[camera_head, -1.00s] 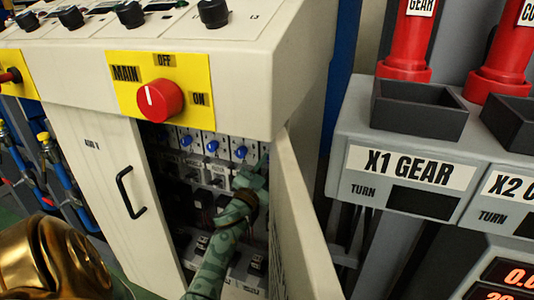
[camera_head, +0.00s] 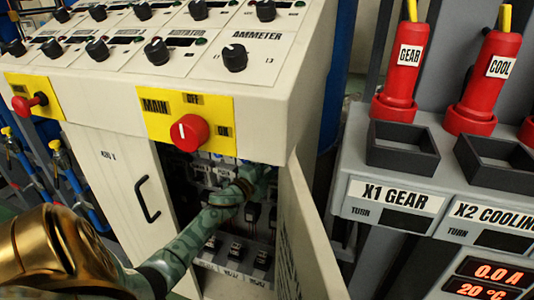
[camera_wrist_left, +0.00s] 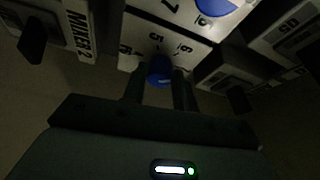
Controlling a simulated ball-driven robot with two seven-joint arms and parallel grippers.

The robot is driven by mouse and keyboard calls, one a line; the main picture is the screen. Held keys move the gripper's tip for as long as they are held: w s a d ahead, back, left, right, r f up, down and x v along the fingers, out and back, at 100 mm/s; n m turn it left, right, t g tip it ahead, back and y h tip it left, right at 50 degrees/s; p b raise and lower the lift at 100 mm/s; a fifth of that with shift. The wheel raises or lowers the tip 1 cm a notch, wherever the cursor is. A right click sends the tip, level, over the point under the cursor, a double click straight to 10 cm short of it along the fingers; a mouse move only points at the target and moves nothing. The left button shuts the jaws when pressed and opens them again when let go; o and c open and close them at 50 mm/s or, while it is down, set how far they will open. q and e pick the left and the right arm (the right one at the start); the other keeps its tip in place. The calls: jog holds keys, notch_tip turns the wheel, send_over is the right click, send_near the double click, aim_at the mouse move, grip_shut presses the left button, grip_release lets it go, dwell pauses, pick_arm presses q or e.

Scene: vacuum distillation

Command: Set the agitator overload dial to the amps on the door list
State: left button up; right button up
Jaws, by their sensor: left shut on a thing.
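My left arm reaches into the open cabinet (camera_head: 150,190), and my left gripper (camera_head: 258,182) is under the overhanging panel. In the left wrist view the left gripper (camera_wrist_left: 159,88) is shut on a small blue dial (camera_wrist_left: 159,68) on a white plate with numbers around it. Its setting is too dark and covered to read, and its name label is hidden. A larger blue dial (camera_wrist_left: 215,5) is partly in view above right. The cabinet door (camera_head: 305,235) stands open, seen nearly edge-on; its list cannot be read. My right gripper is not in view.
The red MAIN switch (camera_head: 189,133) is on the panel above the opening. A MIXER 2 label (camera_wrist_left: 78,28) is left of the dial. The X1 GEAR box (camera_head: 395,200) and red plugs (camera_head: 400,75) stand right of the door, which closely borders my arm.

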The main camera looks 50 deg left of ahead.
pick_arm(q)
jog(key=shift+d+r+m+g+p, duration=0.15)
jog(key=shift+m+g+p, duration=0.55)
jog(key=shift+m+p, duration=1)
jog(key=shift+r+m+g+p, duration=0.15)
jog(key=shift+m+g+p, duration=0.55)
jog(key=shift+m+p, duration=0.95)
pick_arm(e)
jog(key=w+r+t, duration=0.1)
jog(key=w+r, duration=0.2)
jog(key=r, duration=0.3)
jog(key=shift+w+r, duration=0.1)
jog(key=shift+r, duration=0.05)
pick_arm(q)
jog(key=shift+f, duration=0.1)
jog(key=o, duration=1)
jog(key=shift+c, duration=0.2)
